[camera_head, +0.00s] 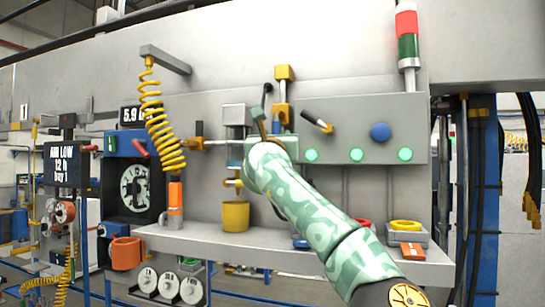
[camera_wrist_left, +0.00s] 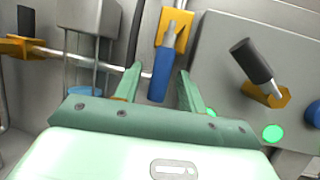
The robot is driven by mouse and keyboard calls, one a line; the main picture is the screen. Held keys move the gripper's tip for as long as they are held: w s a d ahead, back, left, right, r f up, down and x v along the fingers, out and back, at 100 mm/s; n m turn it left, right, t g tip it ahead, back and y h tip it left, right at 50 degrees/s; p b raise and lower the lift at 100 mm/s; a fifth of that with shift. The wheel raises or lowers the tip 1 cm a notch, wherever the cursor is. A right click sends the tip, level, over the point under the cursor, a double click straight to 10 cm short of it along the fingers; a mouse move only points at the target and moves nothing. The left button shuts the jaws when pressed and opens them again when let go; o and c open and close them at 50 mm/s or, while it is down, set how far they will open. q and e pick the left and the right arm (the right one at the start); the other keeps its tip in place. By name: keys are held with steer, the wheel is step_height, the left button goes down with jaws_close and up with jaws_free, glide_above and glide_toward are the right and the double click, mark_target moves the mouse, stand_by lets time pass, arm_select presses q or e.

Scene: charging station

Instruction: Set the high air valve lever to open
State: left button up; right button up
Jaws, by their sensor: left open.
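In the head view my left gripper (camera_head: 265,120) is up at the wall pipework, its arm rising from the lower right. A yellow valve block (camera_head: 284,72) stands on a vertical pipe just above and right of it. The left wrist view shows the open left gripper (camera_wrist_left: 155,80) with its two green fingers apart. A lever with a blue handle (camera_wrist_left: 162,75) hangs down from a yellow valve body (camera_wrist_left: 172,28) and lies between the fingers in that view. I cannot tell whether they touch it. My right gripper is not in view.
A black-handled lever (camera_head: 318,123) is on the grey panel (camera_head: 350,108), right of the gripper, above green lights. Another yellow valve (camera_head: 197,143) is to the left. A coiled yellow hose (camera_head: 160,120) hangs farther left. The shelf (camera_head: 210,243) lies below.

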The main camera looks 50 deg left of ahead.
arm_select(q)
steer(key=b+v, duration=0.6)
steer(key=v, duration=0.7)
steer(key=shift+d+b, duration=0.35)
steer(key=shift+b, duration=0.05)
steer(key=shift+a+f, duration=0.1)
steer(key=shift+f, duration=0.05)
